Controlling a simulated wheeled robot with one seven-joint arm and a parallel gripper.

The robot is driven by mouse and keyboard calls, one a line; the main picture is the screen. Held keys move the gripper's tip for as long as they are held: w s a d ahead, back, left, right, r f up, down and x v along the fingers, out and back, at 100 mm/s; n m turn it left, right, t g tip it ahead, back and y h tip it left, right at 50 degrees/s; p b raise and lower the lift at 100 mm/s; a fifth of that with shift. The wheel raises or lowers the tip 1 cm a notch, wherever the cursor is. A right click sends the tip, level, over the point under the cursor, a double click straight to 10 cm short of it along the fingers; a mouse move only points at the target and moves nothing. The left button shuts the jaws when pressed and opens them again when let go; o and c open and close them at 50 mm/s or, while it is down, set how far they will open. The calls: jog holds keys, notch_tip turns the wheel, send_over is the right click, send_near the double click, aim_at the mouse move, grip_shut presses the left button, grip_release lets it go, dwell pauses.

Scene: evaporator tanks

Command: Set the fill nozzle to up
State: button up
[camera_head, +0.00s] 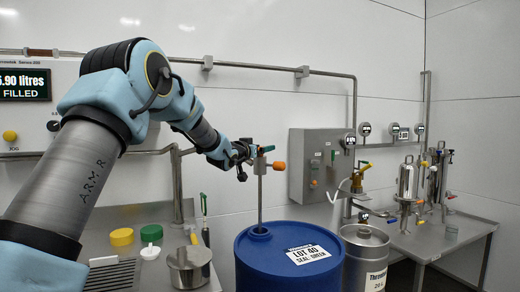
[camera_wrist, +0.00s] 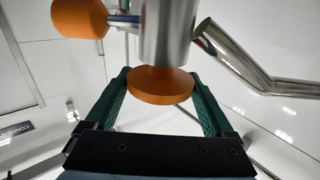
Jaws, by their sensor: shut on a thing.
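The fill nozzle (camera_head: 261,192) is a thin upright steel tube whose lower end meets the opening in the top of the blue drum (camera_head: 248,274); how deep it reaches is hidden. An orange grip (camera_head: 279,166) sticks out to the right near its top. My gripper (camera_head: 260,156) is at the nozzle's top end. In the wrist view, my gripper (camera_wrist: 158,84) has its green fingers on either side of an orange disc (camera_wrist: 160,90) and is shut on it. The steel nozzle head (camera_wrist: 167,35) stands behind the disc, with the orange grip (camera_wrist: 80,18) at upper left.
A steel keg (camera_head: 363,252) stands right of the drum, and a grey control box (camera_head: 313,165) is on the wall behind. A bench at left holds a steel pot (camera_head: 189,268) and a yellow lid (camera_head: 121,237). A display (camera_head: 24,86) reads FILLED. Pipes run along the wall.

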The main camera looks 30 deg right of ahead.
grip_shut()
notch_tip(320, 180, up, 27)
jog(key=p, duration=1.7)
jog(key=shift+p, duration=0.4)
jog(key=o, duration=1.4)
grip_release()
jog(key=shift+o, duration=0.4)
jog(key=b+v, duration=0.4)
jog(key=v, duration=0.6)
jog(key=shift+s+a+f, duration=0.15)
jog(key=shift+a+f, duration=0.05)
jog(key=shift+a, duration=0.15)
